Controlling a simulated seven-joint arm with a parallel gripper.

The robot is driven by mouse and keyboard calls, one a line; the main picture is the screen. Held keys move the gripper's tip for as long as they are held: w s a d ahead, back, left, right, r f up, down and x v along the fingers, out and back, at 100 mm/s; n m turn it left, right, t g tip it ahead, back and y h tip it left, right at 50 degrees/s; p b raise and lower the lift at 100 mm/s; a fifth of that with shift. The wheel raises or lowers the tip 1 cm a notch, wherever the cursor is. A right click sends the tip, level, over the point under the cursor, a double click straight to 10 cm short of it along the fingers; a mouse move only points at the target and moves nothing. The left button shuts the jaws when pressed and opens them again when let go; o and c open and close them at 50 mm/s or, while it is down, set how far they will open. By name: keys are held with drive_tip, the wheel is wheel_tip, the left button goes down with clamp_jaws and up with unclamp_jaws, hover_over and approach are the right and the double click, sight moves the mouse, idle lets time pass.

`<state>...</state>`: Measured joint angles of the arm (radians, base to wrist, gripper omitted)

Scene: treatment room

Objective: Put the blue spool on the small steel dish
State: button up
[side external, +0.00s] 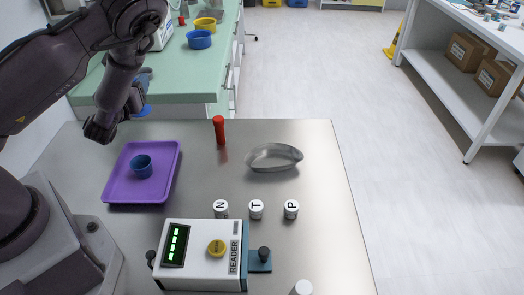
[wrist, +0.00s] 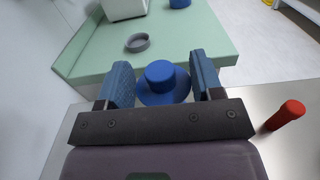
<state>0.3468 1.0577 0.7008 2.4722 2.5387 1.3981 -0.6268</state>
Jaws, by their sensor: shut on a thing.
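The blue spool (wrist: 162,84), with a round top and a wide flange, sits between the two blue-grey fingers of my gripper (wrist: 160,72) in the wrist view. My gripper is shut on it. In the side view, my gripper (side external: 137,97) is raised above the back left of the steel table, and part of the spool (side external: 145,111) shows below it. A shiny, shallow oval steel dish (side external: 274,166) stands on the table, right of the gripper, and looks empty. A small round grey dish (wrist: 137,43) rests on the green counter in the wrist view.
A purple tray (side external: 168,188) holding a blue cup (side external: 141,166) lies below my gripper. A red cylinder (side external: 219,130) stands between tray and oval dish. Several lettered white jars (side external: 256,210) and a reader box (side external: 203,255) are nearer the front. The table's right side is clear.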

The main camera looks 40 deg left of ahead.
drive_tip(key=w+d+r+m+t+h, duration=0.25)
drive_tip(key=d+m+h, duration=0.2)
drive_tip(key=d, duration=0.95)
drive_tip(key=w+d+r+m+t+h, duration=0.1)
drive_tip(key=w+d+m+t+h, duration=0.15)
drive_tip(key=d+h, duration=0.7)
drive_tip(key=shift+w+d+f+y, duration=0.65)
drive_tip(key=shift+w+d+f, duration=0.25)
drive_tip(key=shift+w+f, duration=1.35)
drive_tip(key=shift+w+d+f+y, duration=0.7)
drive_tip(key=shift+w+d+f, duration=0.15)
drive_tip(key=shift+w+f, duration=1.35)
drive_tip(key=shift+w+d+f+y, duration=0.65)
drive_tip(key=shift+w+d+f, duration=0.25)
drive_tip(key=shift+w+f, duration=1.3)
drive_tip(key=shift+f, duration=0.5)
drive_tip(key=o, duration=0.9)
